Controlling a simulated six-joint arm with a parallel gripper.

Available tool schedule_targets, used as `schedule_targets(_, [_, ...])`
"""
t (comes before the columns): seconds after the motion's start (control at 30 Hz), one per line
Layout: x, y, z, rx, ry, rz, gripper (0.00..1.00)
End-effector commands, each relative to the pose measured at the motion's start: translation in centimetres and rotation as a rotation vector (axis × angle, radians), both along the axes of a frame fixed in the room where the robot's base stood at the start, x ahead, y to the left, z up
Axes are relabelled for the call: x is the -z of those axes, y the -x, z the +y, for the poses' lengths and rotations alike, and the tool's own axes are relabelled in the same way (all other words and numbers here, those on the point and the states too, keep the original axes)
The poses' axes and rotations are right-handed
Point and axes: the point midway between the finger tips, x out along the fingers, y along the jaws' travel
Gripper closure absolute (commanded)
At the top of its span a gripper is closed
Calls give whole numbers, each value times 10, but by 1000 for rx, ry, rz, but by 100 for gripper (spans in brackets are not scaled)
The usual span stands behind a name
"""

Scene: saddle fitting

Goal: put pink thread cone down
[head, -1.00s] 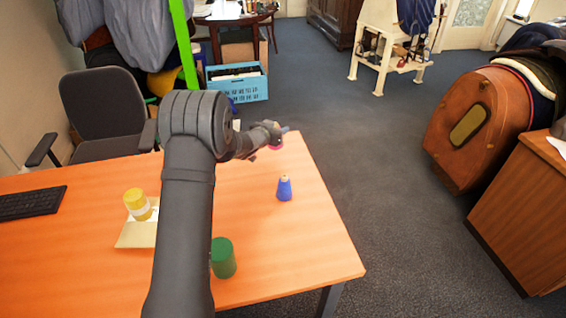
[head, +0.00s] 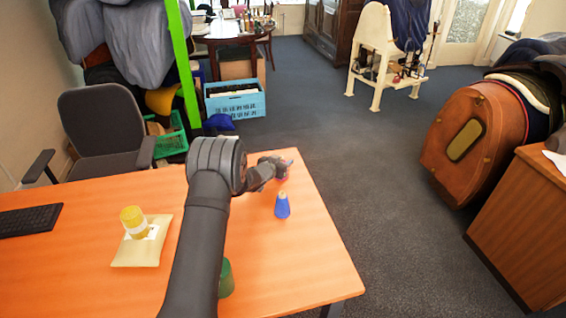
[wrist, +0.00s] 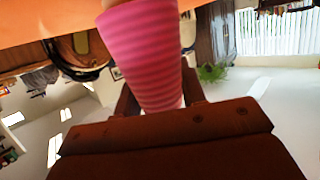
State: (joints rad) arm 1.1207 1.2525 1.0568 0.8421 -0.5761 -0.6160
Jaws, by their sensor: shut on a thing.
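The pink striped thread cone (wrist: 150,55) is between the jaws of my gripper, which is shut on it. In the head view only a small pink part (head: 282,179) shows under my gripper (head: 282,168), over the far right corner of the orange table (head: 300,262). In the wrist view the orange tabletop shows along the top edge, close to the cone's far end. Whether the cone touches the table I cannot tell. A blue thread cone (head: 282,206) stands on the table just in front of my gripper, apart from it.
A green cylinder (head: 226,278) stands near the front, partly hidden by my arm. A yellow-topped container (head: 133,222) stands on a beige pad (head: 137,256), with a keyboard (head: 28,219) at left. The tabletop right of the blue cone is clear to the edge.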

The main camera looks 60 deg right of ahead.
Motion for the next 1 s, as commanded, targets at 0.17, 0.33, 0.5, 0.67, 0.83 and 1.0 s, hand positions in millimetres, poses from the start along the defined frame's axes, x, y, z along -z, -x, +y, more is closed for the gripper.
schedule_targets(0.17, [1, 0, 0, 0, 2, -1, 92])
schedule_targets(0.33, [4, 0, 0, 0, 1, 0, 92])
schedule_targets(0.5, [4, 0, 0, 0, 1, -1, 41])
schedule_targets(0.67, [4, 0, 0, 0, 1, -1, 41])
schedule_targets(0.83, [0, 0, 0, 0, 2, -1, 41])
schedule_targets(1.0, [-5, -1, 16, 0, 1, 0, 41])
